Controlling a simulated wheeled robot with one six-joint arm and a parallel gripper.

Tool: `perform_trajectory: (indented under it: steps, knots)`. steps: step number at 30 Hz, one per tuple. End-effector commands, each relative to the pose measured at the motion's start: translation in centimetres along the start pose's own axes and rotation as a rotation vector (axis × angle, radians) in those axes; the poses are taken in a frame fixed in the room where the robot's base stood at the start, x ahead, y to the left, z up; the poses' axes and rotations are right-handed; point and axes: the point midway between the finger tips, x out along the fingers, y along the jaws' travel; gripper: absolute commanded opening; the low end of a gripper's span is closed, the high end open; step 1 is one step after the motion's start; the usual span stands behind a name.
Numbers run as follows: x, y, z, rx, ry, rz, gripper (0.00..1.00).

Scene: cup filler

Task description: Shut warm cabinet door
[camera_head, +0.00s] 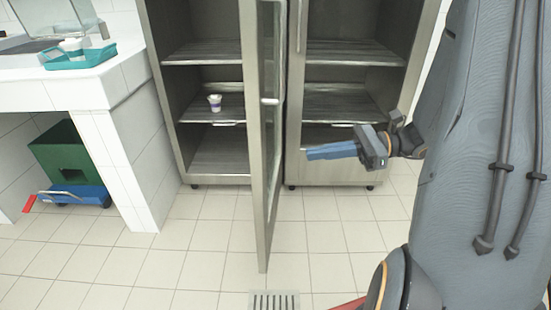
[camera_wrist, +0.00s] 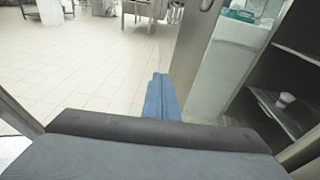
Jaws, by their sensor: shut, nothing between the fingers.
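The warm cabinet (camera_head: 220,50) is a tall steel unit with shelves. Its left door (camera_head: 262,200), glass in a steel frame with a bar handle (camera_head: 270,101), stands open, swung out toward me. A frame post of the door (camera_wrist: 195,50) shows in the wrist view. My gripper (camera_head: 308,153) is shut and empty, to the right of the open door with its blue fingers pointing left at it. In the head view a gap shows between fingertips and door. In the wrist view the fingertips (camera_wrist: 160,78) are close to the post; I cannot tell whether they touch.
A small cup (camera_head: 215,102) stands on a shelf in the left section. The right section (camera_head: 350,100) is beside it. A white tiled counter (camera_head: 110,85) with a teal tray (camera_head: 80,60) is at left, a green crate (camera_head: 70,150) beneath. The tiled floor in front is mostly clear.

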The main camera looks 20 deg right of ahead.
Motion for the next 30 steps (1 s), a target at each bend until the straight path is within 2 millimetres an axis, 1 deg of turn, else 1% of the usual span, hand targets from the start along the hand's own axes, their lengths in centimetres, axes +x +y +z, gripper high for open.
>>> perform_trajectory:
  steps: [1, 4, 7, 9, 11, 14, 24, 30]
  knots:
    - [-1.2, -1.3, -1.1, 0.020, -0.048, -0.054, 0.00]
    - [-2.8, -2.8, -1.4, 0.040, -0.113, -0.122, 0.00]
    - [-3.4, -3.5, -1.4, 0.047, -0.143, -0.152, 0.00]
    - [-3.0, -3.6, -1.2, 0.048, -0.149, -0.157, 0.00]
    - [-2.4, -3.7, -1.1, 0.048, -0.149, -0.155, 0.00]
    - [-0.8, -3.9, -0.8, 0.047, -0.148, -0.153, 0.00]
    - [5.8, -4.9, 0.1, 0.046, -0.146, -0.151, 0.00]
    - [8.7, -5.3, 0.5, 0.046, -0.146, -0.152, 0.00]
